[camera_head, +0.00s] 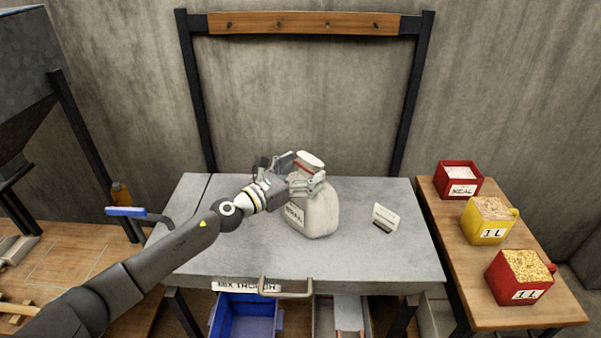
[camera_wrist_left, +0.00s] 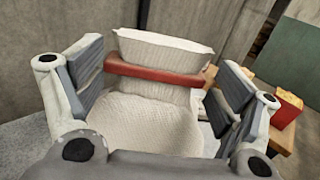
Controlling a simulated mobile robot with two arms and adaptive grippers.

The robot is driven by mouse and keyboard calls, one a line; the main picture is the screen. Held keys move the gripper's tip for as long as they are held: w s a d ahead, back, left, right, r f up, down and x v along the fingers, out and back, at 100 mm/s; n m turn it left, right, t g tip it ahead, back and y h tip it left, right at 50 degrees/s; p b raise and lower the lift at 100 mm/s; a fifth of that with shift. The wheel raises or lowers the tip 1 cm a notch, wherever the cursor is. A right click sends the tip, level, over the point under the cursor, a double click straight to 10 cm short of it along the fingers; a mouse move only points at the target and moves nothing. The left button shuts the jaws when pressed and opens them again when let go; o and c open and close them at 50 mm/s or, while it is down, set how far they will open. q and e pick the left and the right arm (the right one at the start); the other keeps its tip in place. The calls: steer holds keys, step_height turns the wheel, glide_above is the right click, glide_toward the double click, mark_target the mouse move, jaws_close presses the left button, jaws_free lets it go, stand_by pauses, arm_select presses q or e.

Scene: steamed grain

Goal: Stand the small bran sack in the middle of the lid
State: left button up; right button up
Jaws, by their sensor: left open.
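The small bran sack (camera_head: 318,215) is a pale cloth bag with a dark-lettered label and a red band round its neck. It stands upright on the grey lid (camera_head: 375,260), near its middle. My left gripper (camera_head: 303,174) is open at the sack's neck and partly hides it. In the left wrist view the sack's top and red band (camera_wrist_left: 155,75) lie between the spread fingers (camera_wrist_left: 158,85). Gaps show beside the neck. My right gripper is not in view.
A small white card (camera_head: 385,218) stands right of the sack. A handle (camera_head: 285,291) is on the lid's front edge. The right-hand bench holds a red meal box (camera_head: 460,188), a yellow measure (camera_head: 487,232) and a red measure (camera_head: 515,280). A rail frame (camera_head: 300,22) stands behind.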

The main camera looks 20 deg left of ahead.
arm_select(q)
steer(key=b+v, duration=0.4)
steer(key=v, duration=0.8)
stand_by(0.4)
